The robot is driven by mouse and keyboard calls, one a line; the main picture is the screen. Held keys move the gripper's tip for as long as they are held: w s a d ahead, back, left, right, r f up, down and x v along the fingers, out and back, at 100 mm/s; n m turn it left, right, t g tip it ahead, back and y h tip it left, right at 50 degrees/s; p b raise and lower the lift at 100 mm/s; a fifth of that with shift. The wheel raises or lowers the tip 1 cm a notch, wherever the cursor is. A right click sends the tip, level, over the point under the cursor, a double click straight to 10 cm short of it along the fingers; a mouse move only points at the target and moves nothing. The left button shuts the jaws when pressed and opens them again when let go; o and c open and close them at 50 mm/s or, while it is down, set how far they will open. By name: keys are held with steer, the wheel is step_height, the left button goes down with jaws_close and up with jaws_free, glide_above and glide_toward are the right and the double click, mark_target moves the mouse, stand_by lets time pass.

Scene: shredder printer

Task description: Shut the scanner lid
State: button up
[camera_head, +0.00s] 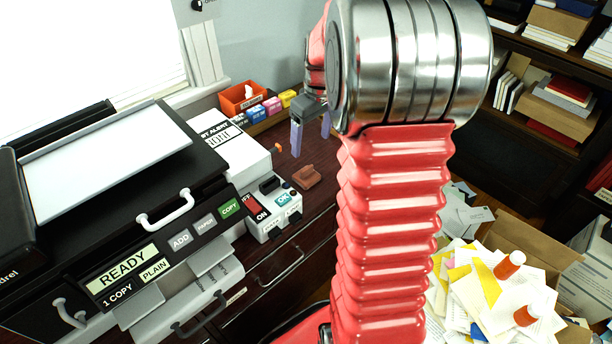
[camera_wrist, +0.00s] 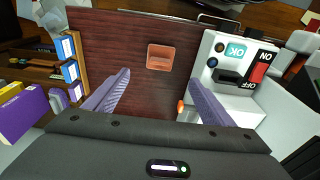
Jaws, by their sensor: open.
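The black copier (camera_head: 165,145) stands at the left in the head view, with a READY display on its front panel. A pale, grey-rimmed flat panel (camera_head: 105,160) lies on its top, and a white handle (camera_head: 165,208) sits at the front edge. A dark strip (camera_head: 62,128) runs along the back. I cannot tell which part is the scanner lid, or its angle. My gripper (camera_head: 311,132) is open and empty, right of the copier and apart from it. In the wrist view its purple fingers (camera_wrist: 160,78) are spread above the dark wooden desk; the copier is not clearly visible there.
A white switch box (camera_head: 272,208) stands between copier and gripper. A small reddish-brown block (camera_head: 306,176) lies on the desk below my gripper. An orange bin (camera_head: 242,98) and coloured boxes stand behind. A paper-filled carton (camera_head: 540,245) is at the right. Bare desk surrounds the block.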

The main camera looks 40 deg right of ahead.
mark_target(306, 169)
steer(key=shift+f, duration=0.1)
steer(key=f, duration=0.5)
steer(key=w+f, duration=0.1)
steer(key=f, duration=0.2)
steer(key=shift+a+f, duration=0.1)
steer(key=shift+f, duration=0.05)
steer(key=shift+f, duration=0.1)
steer(key=shift+w+f, duration=0.25)
steer(key=shift+f, duration=1)
steer(key=shift+w+f, duration=0.25)
steer(key=shift+f, duration=1)
steer(key=shift+c, duration=0.6)
steer(key=c, duration=1.1)
steer(key=shift+r, duration=0.1)
step_height(306, 169, up, 10)
steer(key=shift+f, duration=0.1)
